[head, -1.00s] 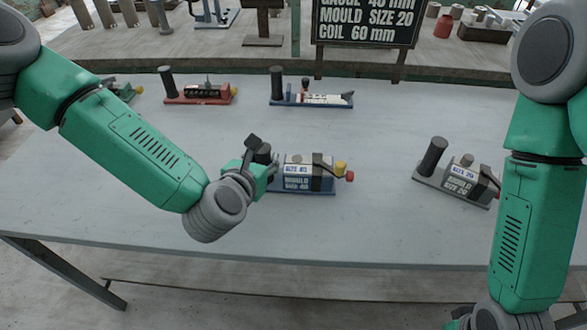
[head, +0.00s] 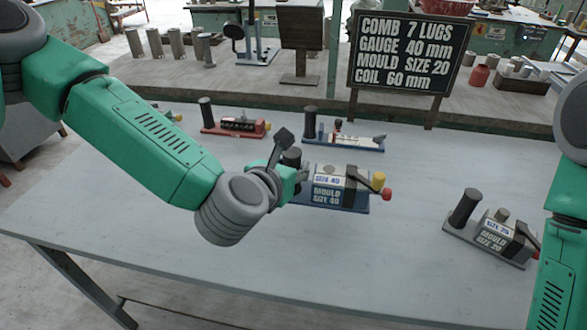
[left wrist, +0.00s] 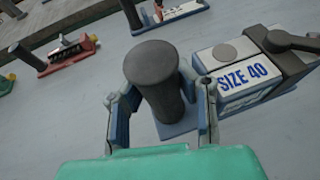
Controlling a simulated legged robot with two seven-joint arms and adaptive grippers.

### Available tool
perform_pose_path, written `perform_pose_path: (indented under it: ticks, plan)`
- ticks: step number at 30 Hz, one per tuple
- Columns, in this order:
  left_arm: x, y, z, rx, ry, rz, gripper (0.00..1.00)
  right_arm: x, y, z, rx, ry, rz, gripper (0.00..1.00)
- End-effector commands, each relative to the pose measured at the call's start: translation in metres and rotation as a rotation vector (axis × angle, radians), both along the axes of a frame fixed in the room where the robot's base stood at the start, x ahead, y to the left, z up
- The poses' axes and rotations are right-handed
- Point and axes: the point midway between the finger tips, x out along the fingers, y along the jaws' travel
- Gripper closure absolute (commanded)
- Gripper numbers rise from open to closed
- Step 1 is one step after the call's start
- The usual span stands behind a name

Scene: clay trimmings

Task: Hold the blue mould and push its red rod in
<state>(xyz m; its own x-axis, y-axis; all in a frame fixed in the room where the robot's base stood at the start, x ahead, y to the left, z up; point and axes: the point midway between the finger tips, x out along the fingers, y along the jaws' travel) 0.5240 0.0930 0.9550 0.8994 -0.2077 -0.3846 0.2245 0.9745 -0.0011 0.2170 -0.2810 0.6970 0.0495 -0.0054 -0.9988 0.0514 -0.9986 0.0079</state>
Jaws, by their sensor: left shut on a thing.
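The blue mould (head: 326,196), marked SIZE 40, stands on its blue base on the grey table. It also shows in the left wrist view (left wrist: 238,88). A yellow knob (head: 378,180) and the red rod end (head: 387,194) stick out at its right end. My left gripper (head: 296,178) is shut around the dark upright handle (left wrist: 155,80) at the mould's left end, one finger on each side. The red rod is out of the left wrist view. Of my right arm only the green links at the right edge show; its gripper is out of view.
A grey mould (head: 492,232) marked SIZE 20 stands to the right. A red-based tool (head: 236,126) and a blue-based tool (head: 344,142) stand behind. A sign (head: 408,62) reads MOULD SIZE 20. The table front is clear.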

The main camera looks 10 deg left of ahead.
Motion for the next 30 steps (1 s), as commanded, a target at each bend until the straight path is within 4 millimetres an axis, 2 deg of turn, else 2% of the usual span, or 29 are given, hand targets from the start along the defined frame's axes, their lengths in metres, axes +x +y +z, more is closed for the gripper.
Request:
perform_pose_path:
  ticks: [24,30]
  plan:
    - [0.001,0.0,-0.048,-0.003,-0.005,0.002,1.0,0.0,0.0,-0.04,0.0,0.0,0.0,0.61]
    - [0.001,0.0,-0.052,-0.003,-0.004,0.001,1.0,0.0,0.0,-0.043,0.0,0.0,0.0,0.61]
